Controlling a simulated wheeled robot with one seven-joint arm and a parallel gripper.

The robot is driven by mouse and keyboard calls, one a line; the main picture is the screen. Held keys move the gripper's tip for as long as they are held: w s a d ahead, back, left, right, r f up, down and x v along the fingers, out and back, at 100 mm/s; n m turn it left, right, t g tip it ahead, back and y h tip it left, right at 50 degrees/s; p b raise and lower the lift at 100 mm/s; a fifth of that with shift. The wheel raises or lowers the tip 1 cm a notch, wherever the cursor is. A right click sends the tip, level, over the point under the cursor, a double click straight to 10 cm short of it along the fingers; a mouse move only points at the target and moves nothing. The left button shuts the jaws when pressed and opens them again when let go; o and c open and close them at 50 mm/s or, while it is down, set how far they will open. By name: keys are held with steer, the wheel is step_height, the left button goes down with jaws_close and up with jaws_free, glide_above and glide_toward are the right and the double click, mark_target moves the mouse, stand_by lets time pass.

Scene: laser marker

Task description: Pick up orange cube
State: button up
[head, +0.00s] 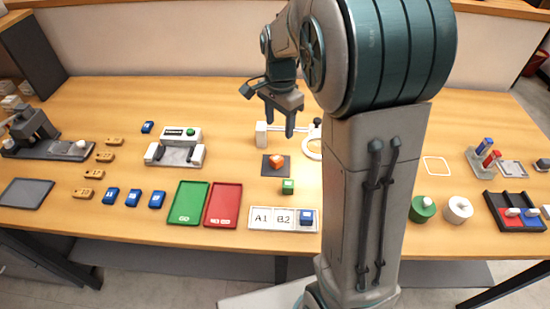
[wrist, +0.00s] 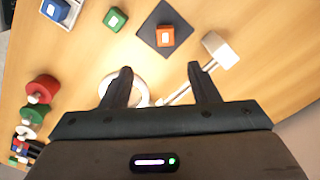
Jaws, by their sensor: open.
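The orange cube (head: 276,158) sits on a dark square mat (head: 270,171) in the middle of the table. In the wrist view the orange cube (wrist: 165,36) with a pale patch on top lies on the dark mat (wrist: 147,34), ahead of the fingertips. My gripper (head: 291,134) is open and empty, above the table and beyond the cube in the head view. In the wrist view the gripper (wrist: 160,70) has its two fingers spread apart, with nothing between them. The cube is not touched by the fingers.
A green cube (head: 288,186) lies near the mat. A white lever-like fixture (head: 262,133) and a white ring (head: 312,148) stand behind it. Green (head: 186,217) and red (head: 223,212) trays and an A1/B2 panel (head: 262,224) line the front. My arm hides some table at right.

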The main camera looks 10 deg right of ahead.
glide_above(275, 158)
steer(key=f, duration=0.8)
steer(key=shift+s+d+f, duration=0.25)
steer(key=shift+s+d, duration=0.1)
steer(key=shift+d, duration=0.05)
steer(key=shift+w+a+f+p, duration=0.1)
steer(key=shift+a+f+p, duration=0.1)
steer(key=shift+f, duration=0.7)
steer(key=shift+w+a+f+p, duration=0.1)
steer(key=shift+f+p, duration=0.1)
steer(key=shift+f, duration=0.7)
steer(key=shift+a+f+p, duration=0.1)
steer(key=shift+f+p, duration=0.1)
steer(key=shift+f, duration=0.7)
steer(key=c, duration=1.1)
steer(key=shift+r, duration=0.15)
steer(key=shift+c, duration=0.2)
